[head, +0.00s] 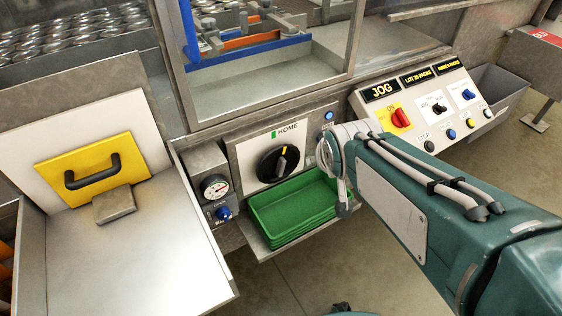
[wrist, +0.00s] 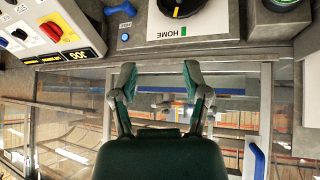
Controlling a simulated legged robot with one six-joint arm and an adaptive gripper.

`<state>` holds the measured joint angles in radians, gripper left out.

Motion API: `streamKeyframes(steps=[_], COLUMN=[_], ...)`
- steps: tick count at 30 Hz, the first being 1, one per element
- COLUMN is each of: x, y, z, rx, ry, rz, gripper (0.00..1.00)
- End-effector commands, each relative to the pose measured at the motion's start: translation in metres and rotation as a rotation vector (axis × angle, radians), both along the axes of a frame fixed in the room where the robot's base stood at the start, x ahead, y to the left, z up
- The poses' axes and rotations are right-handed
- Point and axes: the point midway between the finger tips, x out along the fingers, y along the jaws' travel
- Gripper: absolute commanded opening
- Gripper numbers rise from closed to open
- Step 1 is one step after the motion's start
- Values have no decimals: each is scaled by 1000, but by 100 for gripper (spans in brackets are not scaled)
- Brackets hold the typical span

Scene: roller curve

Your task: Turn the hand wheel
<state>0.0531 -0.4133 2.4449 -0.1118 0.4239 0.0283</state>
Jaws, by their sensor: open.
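The hand wheel (head: 278,163) is a round black knob with a yellow mark, on a white plate lettered HOME. In the head view it is on the machine front, left of my arm's end. In the wrist view the hand wheel (wrist: 192,6) is cut off by the top edge, with HOME upside down below it. My gripper (wrist: 157,70) is open and empty, its two fingers wide apart. The fingertips are apart from the wheel in that picture. In the head view my arm hides most of the gripper.
Green trays (head: 297,210) sit on a shelf below the wheel. A pressure gauge (head: 215,187) is left of it. A JOG control panel (head: 420,105) with a red knob stands right. A yellow panel with a black handle (head: 92,170) is far left.

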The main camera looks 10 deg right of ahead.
Motion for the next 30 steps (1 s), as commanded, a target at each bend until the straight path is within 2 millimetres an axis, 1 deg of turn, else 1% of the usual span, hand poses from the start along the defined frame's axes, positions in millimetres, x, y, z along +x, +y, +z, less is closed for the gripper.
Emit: streamKeyframes(steps=[1, 6, 9, 15, 18, 22, 26, 30], x=[17, 69, 97, 143, 160, 176, 185, 186], y=[-4, -15, -19, -24, -24, -23, -20, -17], z=[-9, -33, -51, -91, -114, -145, -177, -212], rx=[-10, -34, -40, -27, -8, 30, 82, 154], ry=[-16, -115, -173, -290, -346, -422, -499, -580], rz=[2, 28, 52, 107, 137, 175, 209, 238], gripper=[60, 60, 60, 60, 60, 60, 60, 60])
